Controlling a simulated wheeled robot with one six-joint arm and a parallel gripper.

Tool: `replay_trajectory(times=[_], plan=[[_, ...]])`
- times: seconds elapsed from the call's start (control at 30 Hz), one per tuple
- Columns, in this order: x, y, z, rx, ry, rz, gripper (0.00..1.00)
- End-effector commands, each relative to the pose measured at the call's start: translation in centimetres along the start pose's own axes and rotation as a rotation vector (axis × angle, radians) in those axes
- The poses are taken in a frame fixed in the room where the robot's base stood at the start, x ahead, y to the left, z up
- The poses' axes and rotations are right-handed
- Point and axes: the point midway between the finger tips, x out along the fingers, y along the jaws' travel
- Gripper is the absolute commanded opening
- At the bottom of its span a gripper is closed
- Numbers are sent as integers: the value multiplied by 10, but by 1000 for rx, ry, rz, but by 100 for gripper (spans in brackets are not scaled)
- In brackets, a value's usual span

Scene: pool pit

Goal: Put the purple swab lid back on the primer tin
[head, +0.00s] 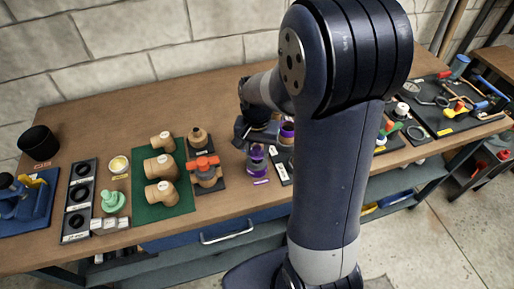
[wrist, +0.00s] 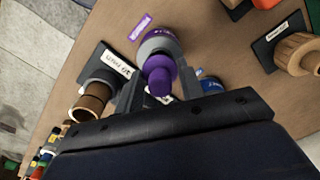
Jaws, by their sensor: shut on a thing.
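My gripper (wrist: 158,90) is shut on the purple swab lid (wrist: 159,68), with one finger on each side of it in the wrist view. The primer tin (wrist: 159,42), pale with a purple band, stands just beyond the lid, and the lid overlaps part of it. I cannot tell whether the lid touches the tin's rim. In the head view the tin (head: 257,163) stands on the bench behind a purple tag, with my gripper (head: 256,140) over it. The lid is hard to make out there.
A brown cup-like piece (wrist: 92,103) on a dark labelled plate stands left of the tin in the wrist view; a blue tin (wrist: 211,85) is close on the right. An orange-handled valve (head: 206,172) and a green mat (head: 162,190) with tan fittings lie left in the head view.

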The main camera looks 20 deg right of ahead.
Motion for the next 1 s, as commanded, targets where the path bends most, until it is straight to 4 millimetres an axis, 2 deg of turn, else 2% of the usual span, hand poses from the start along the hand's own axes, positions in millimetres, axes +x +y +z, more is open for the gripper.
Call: replay_trajectory(times=[0.53, 1.0], plan=[[18, 0, 0, 0, -1, 0, 22], [20, 0, 0, 0, 0, 0, 22]])
